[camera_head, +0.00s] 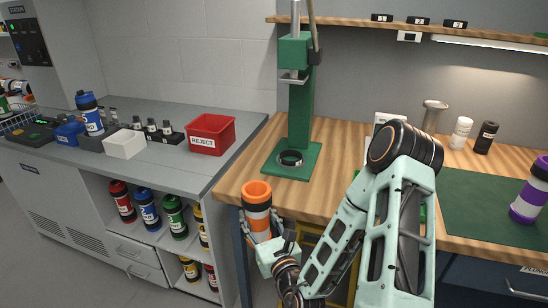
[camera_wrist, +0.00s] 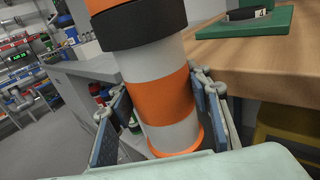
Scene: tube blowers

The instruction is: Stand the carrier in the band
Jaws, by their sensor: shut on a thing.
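The carrier (camera_head: 257,195) is a white cylinder with an orange cap, a black collar and an orange middle band. My gripper (camera_head: 262,232) is shut on its lower part and holds it nearly upright, in front of the wooden bench's left corner. In the wrist view the carrier (camera_wrist: 165,95) stands between the two finger pads, slightly tilted in the picture. A dark ring (camera_head: 290,158), seemingly the band, lies on the green base plate of a press, behind and right of the carrier. The ring (camera_wrist: 248,13) also shows at the top of the wrist view.
The green press (camera_head: 300,100) rises over the ring, its ram above it. The wooden bench (camera_head: 235,190) has free room left of my arm. A red reject bin (camera_head: 211,133) stands on the grey counter. A purple-banded carrier (camera_head: 531,192) is far right.

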